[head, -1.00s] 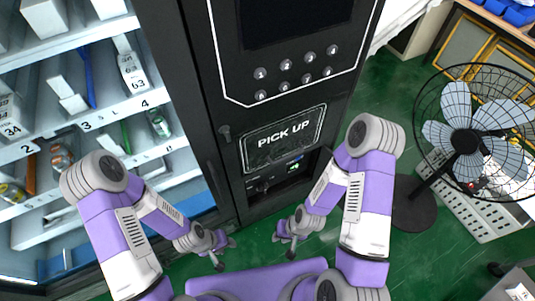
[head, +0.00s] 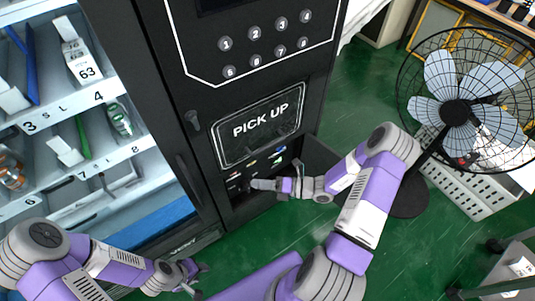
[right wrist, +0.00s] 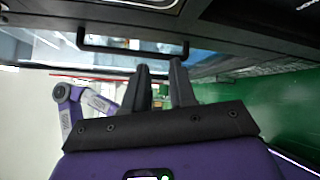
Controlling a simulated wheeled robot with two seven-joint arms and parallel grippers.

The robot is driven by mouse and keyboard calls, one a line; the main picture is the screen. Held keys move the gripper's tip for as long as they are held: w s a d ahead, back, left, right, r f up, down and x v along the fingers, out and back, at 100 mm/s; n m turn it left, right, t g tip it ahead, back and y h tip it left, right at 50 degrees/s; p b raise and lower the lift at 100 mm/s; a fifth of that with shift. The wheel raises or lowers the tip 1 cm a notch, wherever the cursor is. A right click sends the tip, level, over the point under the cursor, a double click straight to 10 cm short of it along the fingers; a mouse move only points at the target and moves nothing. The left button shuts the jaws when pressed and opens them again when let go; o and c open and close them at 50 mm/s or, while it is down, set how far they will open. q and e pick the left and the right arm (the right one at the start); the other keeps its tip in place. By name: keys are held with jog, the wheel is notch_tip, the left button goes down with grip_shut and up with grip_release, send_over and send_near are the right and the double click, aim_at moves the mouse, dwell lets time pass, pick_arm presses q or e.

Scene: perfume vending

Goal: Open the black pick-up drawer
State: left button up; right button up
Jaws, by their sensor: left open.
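The black vending machine has a PICK UP panel (head: 268,125), with the dark pick-up drawer area (head: 240,185) below it. My right gripper (head: 256,184) is at the front of this area, and its fingertips are hard to make out in the head view. In the right wrist view, a black bar handle (right wrist: 135,48) runs across the top. My right gripper (right wrist: 162,68) is there with a gap between its two fingers, close to the bar; I cannot tell whether they touch. My left gripper (head: 195,277) is open and empty, low in front of the machine.
A glass-fronted shelf section (head: 75,140) with goods stands left of the drawer. A dark panel (head: 320,155) shows at the machine's right edge. A standing fan (head: 460,110) and a white basket (head: 465,190) are on the right. Green floor (head: 350,100) is free between.

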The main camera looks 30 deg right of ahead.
aim_at(268, 145)
jog(key=w+d+r+m+t+h+b, duration=0.1)
jog(key=w+d+m+t+h, duration=0.1)
jog(key=d+m+t, duration=0.3)
jog(key=w+d+r+m+t+h+b, duration=0.1)
jog(key=w+d+r+m+t+h, duration=0.15)
jog(key=d, duration=0.45)
jog(key=shift+m, duration=0.45)
jog(key=x, duration=0.2)
jog(key=b+x, duration=0.1)
jog(key=x, duration=0.3)
jog(key=shift+a+f, duration=0.25)
jog(key=shift+a, duration=0.2)
grip_shut()
